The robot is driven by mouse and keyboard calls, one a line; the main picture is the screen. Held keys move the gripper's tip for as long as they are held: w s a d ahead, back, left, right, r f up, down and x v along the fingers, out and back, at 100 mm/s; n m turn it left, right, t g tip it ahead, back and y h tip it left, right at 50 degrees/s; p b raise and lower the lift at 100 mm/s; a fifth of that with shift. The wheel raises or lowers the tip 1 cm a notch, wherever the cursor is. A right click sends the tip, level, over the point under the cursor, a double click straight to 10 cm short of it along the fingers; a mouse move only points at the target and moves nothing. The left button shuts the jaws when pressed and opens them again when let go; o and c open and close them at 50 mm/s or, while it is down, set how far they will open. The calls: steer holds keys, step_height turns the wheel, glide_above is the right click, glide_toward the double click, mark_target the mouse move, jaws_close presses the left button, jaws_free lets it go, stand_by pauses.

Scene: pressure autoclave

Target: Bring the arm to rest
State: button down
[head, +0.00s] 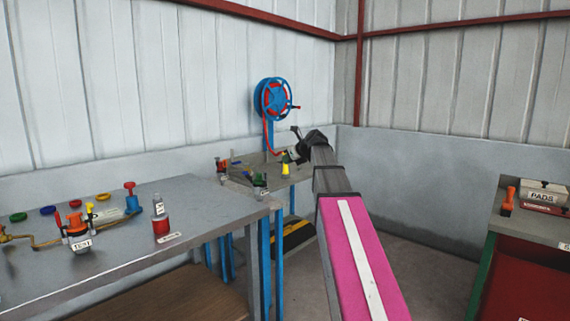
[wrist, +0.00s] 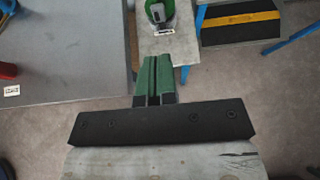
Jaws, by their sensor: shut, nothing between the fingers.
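My arm reaches forward in the head view, its pink link (head: 358,262) in the foreground and its grey link behind, running toward the far corner. Its dark wrist end is small there, over or in front of the low grey bench (head: 238,178), and the fingers are hard to make out. In the wrist view my gripper (wrist: 155,60) shows two green fingers shut together, with nothing between them.
A grey worktable (head: 110,245) with valves and a red bottle (head: 160,222) stands left. A blue hose reel (head: 272,98) stands behind the bench. A black-and-yellow step (wrist: 240,20) is on the floor. Floor between is clear.

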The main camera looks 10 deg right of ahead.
steer(key=s+a+f+n+g+h, duration=0.1)
steer(key=s+f+n, duration=0.25)
steer(key=f, duration=0.55)
steer(key=s+a+f+n+g+h, duration=0.1)
steer(key=s+f+n+g, duration=0.15)
steer(key=f+n, duration=0.45)
steer(key=s+f+n+g+h, duration=0.2)
steer(key=s+f+n, duration=0.7)
steer(key=s+f, duration=0.4)
steer(key=s+a+f+n+g+h, duration=0.1)
steer(key=s+f+n+g+h, duration=0.1)
steer(key=s+f+n, duration=0.7)
steer(key=s+f+g, duration=0.1)
steer(key=s+f, duration=0.3)
steer(key=f, duration=0.4)
steer(key=shift+s+a+f+g+h, duration=0.2)
steer(key=shift+s+f+g+h, duration=0.1)
steer(key=shift+s+g+h, duration=0.1)
